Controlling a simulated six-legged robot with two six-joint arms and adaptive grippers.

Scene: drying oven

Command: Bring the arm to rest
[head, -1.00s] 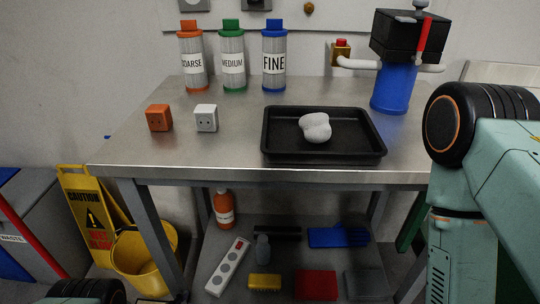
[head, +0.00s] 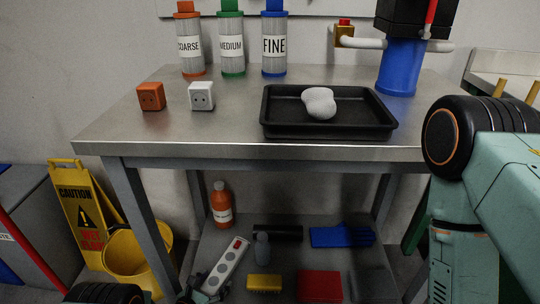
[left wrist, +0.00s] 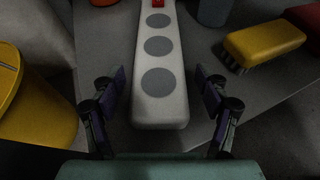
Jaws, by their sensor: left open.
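My left gripper (head: 200,290) shows partly at the bottom edge of the head view, by the lower end of a white power strip (head: 228,264). In the left wrist view my left gripper (left wrist: 162,92) is open, one finger on each side of the near end of the power strip (left wrist: 158,105). A gap shows between each finger and the strip, and nothing is held. My right arm (head: 480,200) fills the right side of the head view; its gripper is out of view.
On the metal table (head: 220,142) stand several filter canisters, an orange socket cube (head: 151,97), a white one (head: 201,96) and a black tray (head: 355,128) with a white lump. A yellow brush (head: 264,283) lies right of the strip. A yellow bucket (head: 128,262) stands left.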

